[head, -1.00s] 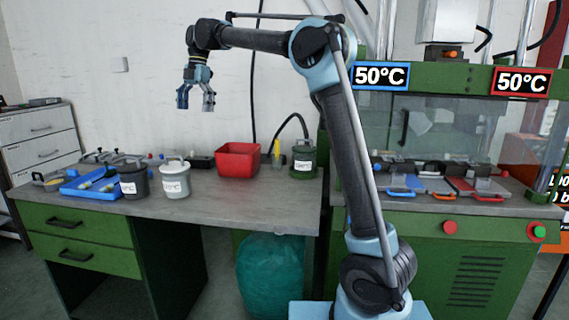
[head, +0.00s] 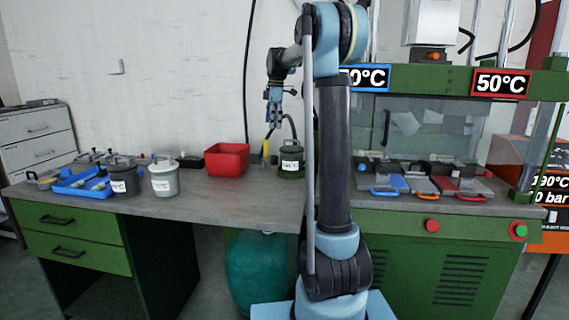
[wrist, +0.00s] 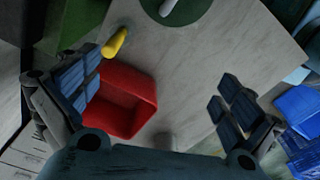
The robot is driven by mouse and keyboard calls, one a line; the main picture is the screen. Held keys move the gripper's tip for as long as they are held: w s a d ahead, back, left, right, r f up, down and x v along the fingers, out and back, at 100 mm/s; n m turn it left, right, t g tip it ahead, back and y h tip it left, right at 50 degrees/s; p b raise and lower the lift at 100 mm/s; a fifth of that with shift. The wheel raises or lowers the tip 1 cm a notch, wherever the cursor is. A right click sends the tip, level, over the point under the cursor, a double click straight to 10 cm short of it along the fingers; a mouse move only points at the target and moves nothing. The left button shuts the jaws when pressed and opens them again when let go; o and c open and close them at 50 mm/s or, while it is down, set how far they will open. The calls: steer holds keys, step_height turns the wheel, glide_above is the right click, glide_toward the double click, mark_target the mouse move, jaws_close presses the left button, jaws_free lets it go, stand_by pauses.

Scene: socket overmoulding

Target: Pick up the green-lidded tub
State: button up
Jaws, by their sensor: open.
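The green-lidded tub (head: 291,161) stands upright at the right end of the workbench, a dark green pot with a white label. In the wrist view its round green lid (wrist: 192,14) with a pale handle shows at the top edge, partly cut off. My gripper (head: 272,122) hangs above the bench, a little left of the tub and higher than it. In the wrist view my gripper (wrist: 165,105) is open with its fingers wide apart and nothing between them but the red bin and bare bench below.
A red bin (head: 227,160) stands left of the tub, with a yellow object (head: 266,148) between them. A white tub (head: 164,180), a dark grey tub (head: 123,178) and a blue tray (head: 78,183) are farther left. The press (head: 455,260) stands right. The bench front (head: 225,200) is clear.

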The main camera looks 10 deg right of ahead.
steer(key=r+m+h, duration=0.1)
steer(key=r, duration=0.1)
glide_above(292, 148)
steer(key=shift+s+a+f, duration=0.1)
steer(key=shift+a+f, duration=0.05)
steer(key=shift+a, duration=0.15)
steer(key=shift+d+f+m, duration=0.1)
steer(key=shift+d+m, duration=0.15)
steer(key=shift+m, duration=0.05)
step_height(292, 148, down, 12)
steer(key=shift+r, duration=0.1)
steer(key=shift+w+d+f, duration=0.15)
steer(key=shift+f, duration=1.2)
steer(key=shift+w+d+f, duration=0.1)
steer(key=shift+f, duration=1.2)
steer(key=c, duration=1.4)
